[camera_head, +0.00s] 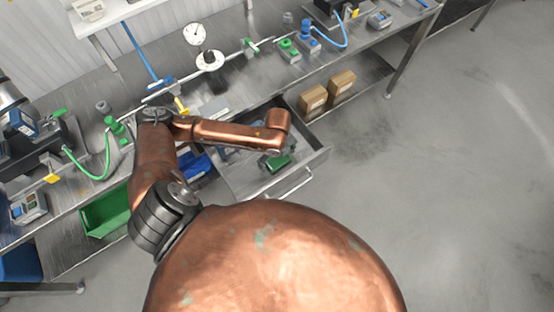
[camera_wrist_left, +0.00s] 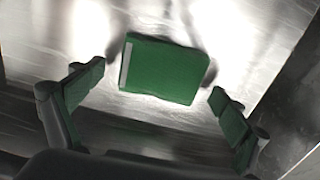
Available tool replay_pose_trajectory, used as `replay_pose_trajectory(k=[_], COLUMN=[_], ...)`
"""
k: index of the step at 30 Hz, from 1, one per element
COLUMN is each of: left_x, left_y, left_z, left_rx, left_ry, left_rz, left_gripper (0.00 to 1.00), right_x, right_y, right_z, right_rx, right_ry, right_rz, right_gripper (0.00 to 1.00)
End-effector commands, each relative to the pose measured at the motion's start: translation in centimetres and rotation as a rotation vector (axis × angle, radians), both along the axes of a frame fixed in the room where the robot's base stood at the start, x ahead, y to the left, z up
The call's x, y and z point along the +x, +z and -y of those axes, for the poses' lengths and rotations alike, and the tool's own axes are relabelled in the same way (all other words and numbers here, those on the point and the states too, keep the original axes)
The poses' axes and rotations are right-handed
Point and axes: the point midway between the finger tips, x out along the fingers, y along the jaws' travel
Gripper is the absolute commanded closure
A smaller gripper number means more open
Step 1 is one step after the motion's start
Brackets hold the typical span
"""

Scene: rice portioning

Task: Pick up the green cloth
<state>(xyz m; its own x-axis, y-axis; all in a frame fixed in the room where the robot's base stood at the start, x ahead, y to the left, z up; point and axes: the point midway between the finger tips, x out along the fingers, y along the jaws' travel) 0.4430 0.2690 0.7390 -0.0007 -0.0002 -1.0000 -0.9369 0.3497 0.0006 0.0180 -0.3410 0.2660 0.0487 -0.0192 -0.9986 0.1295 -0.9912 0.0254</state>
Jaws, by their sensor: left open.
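The green cloth (camera_wrist_left: 165,70) is a flat folded block with a pale strip along its left edge. It lies on a metal surface in the left wrist view, and a green piece (camera_head: 278,162) shows in the open drawer in the head view. My left gripper (camera_wrist_left: 158,82) is open, with one green-padded finger on each side of the cloth. The fingers look apart from it, and nothing is held. In the head view my copper left arm reaches over the drawer, and its end mostly hides the gripper. My right gripper is not in view.
The open metal drawer (camera_head: 318,160) has walls close around my left gripper. Two cardboard boxes (camera_head: 313,98) stand on the lower shelf beyond it. A green bin (camera_head: 106,211) is below the bench at left. A scale with a round dial (camera_head: 194,34) stands on the bench.

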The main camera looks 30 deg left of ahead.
Motion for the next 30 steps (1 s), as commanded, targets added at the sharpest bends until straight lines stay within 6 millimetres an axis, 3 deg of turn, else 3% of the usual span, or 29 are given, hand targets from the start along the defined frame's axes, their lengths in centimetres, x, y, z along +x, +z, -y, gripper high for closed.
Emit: replay_pose_trajectory(k=[4, 21, 30], left_x=[0.02, -0.01, 0.04], left_y=[0.14, 0.15, 0.71], left_z=[-0.03, -0.07, -0.09], left_rx=[0.0, 0.0, 0.001], left_ry=[0.0, 0.001, 0.001], left_rz=[0.001, 0.001, 0.001], left_gripper=[0.09, 0.48, 0.49], right_x=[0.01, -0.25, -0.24], right_y=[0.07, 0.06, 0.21], right_z=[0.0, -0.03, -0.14], right_rx=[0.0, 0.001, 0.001], right_ry=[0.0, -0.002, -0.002], right_rz=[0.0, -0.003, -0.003], right_gripper=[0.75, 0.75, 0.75])
